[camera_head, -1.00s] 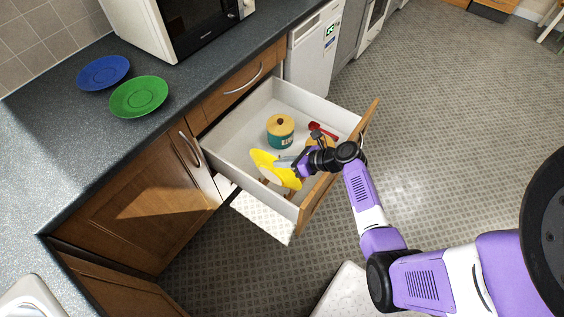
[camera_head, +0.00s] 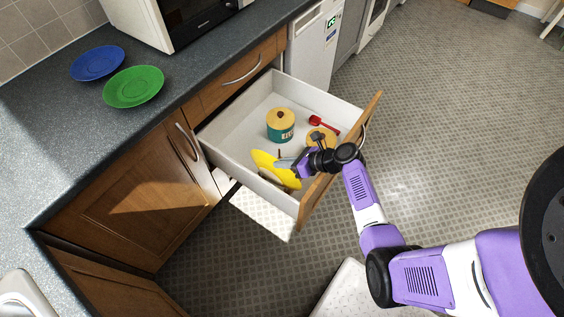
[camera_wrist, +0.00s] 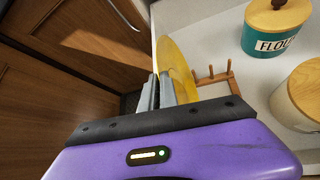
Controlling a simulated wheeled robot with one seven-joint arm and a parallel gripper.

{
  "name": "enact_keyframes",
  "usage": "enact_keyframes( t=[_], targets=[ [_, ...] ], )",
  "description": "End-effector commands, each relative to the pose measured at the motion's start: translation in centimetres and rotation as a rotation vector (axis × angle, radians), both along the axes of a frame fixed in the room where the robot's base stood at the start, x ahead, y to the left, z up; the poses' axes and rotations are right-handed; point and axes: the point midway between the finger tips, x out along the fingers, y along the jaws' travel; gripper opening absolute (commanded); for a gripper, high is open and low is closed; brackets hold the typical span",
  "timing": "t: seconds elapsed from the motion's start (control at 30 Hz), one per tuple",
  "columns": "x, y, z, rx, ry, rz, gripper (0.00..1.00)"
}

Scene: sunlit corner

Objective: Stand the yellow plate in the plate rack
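The yellow plate (camera_head: 266,160) is in my gripper (camera_head: 294,165), inside the open drawer near its left wall. In the wrist view, my gripper (camera_wrist: 160,92) has its two grey fingers close together on the near edge of the yellow plate (camera_wrist: 176,62), which is seen steeply from the side. The wooden plate rack (camera_wrist: 214,78), with upright pegs, stands just right of the plate on the drawer floor. My gripper and the plate hide most of the rack in the head view. I cannot tell whether the plate touches the rack.
The open drawer (camera_head: 232,152) also holds a teal flour canister (camera_head: 281,133), a wooden-lidded container (camera_wrist: 304,92) and a red scoop (camera_head: 322,124). A green plate (camera_head: 133,87) and a blue plate (camera_head: 97,63) lie on the counter (camera_head: 75,135), near the microwave (camera_head: 165,22).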

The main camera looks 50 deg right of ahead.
Motion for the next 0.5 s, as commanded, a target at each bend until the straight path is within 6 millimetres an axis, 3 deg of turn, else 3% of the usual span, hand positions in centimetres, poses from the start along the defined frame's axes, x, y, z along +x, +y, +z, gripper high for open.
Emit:
enact_keyframes(
  t=[0.13, 0.2, 0.27, 0.5],
  targets=[
    [0.08, -0.08, 0.17, -0.001, -0.003, -0.001, 0.0],
    [0.07, -0.09, 0.16, -0.001, -0.002, -0.001, 0.18],
    [0.07, -0.07, 0.14, -0.001, -0.002, -0.001, 0.29],
    [-0.05, 0.02, -0.07, 0.001, 0.002, 0.0, 0.29]
  ],
)
